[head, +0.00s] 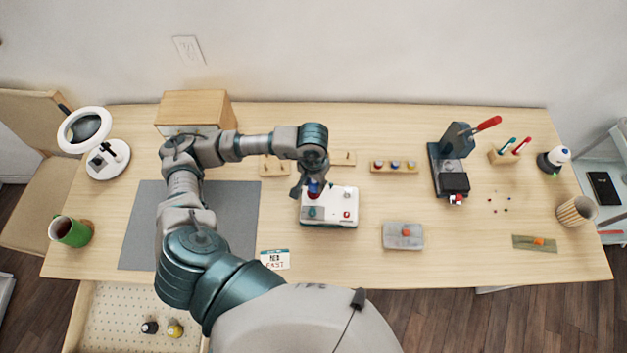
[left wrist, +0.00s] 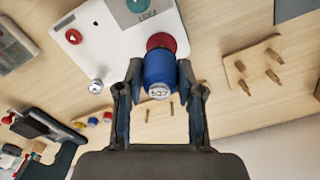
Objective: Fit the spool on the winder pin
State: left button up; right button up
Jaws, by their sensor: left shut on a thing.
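My left gripper (head: 313,189) is over the left back part of the white winder box (head: 334,219). In the left wrist view its two fingers (left wrist: 160,78) are shut on a blue spool (left wrist: 158,68) with a pale, printed end facing the camera. A round red part (left wrist: 162,41) shows just beyond the spool, over the white box (left wrist: 112,48). I cannot tell whether the spool touches it, and any pin beneath is hidden. A metal knob (left wrist: 95,86) stands near one edge of the box. My right gripper is not in view.
A peg block (left wrist: 255,65) and a rack of coloured spools (head: 395,166) stand behind the winder. A grey mat (head: 143,215) covers the left side of the table.

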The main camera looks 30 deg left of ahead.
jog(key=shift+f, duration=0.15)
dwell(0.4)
pick_arm(q)
jog(key=shift+a+f+b, duration=0.1)
jog(key=shift+f+b, duration=0.25)
jog(key=shift+b, duration=0.7)
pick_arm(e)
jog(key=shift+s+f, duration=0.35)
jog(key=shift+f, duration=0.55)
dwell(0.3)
pick_arm(q)
jog(key=shift+f+b, duration=1.4)
jog(key=shift+b, duration=0.5)
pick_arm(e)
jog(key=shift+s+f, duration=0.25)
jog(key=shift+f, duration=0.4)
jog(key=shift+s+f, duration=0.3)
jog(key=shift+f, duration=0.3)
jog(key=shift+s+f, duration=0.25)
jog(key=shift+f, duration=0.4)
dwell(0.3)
pick_arm(q)
jog(key=o, duration=0.9)
jog(key=shift+r, duration=0.15)
jog(key=shift+a+r, duration=0.1)
jog(key=shift+r, duration=3.75)
